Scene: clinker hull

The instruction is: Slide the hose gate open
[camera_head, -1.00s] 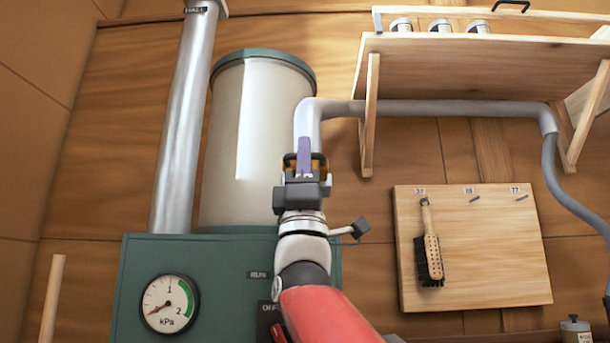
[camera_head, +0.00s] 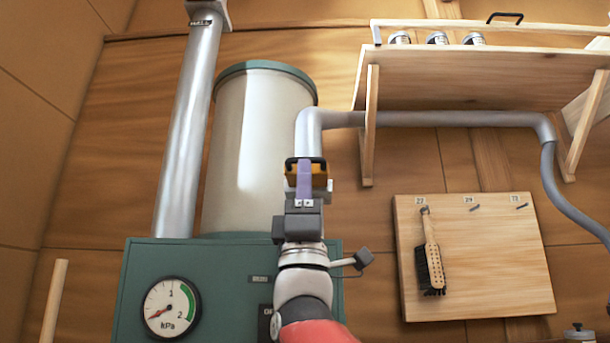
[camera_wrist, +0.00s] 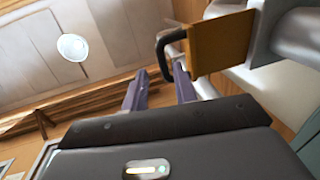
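The hose gate is an orange-yellow block (camera_head: 320,174) with a black loop handle (camera_head: 303,161), set on the grey pipe below its elbow. In the wrist view the gate (camera_wrist: 222,45) is at the upper right, and its black handle (camera_wrist: 163,52) juts toward the left. My gripper (camera_head: 304,168) is in front of the gate in the head view and hides part of it. In the wrist view my gripper (camera_wrist: 158,80) has its two purple fingers apart with nothing held between them. The handle appears just beyond the fingertips; I cannot tell whether they touch.
A green cabinet (camera_head: 215,265) with a pressure gauge (camera_head: 171,307) stands below a cream cylinder (camera_head: 262,150). A wooden shelf (camera_head: 470,75) is at the upper right. A board with a hanging brush (camera_head: 430,262) is at the right.

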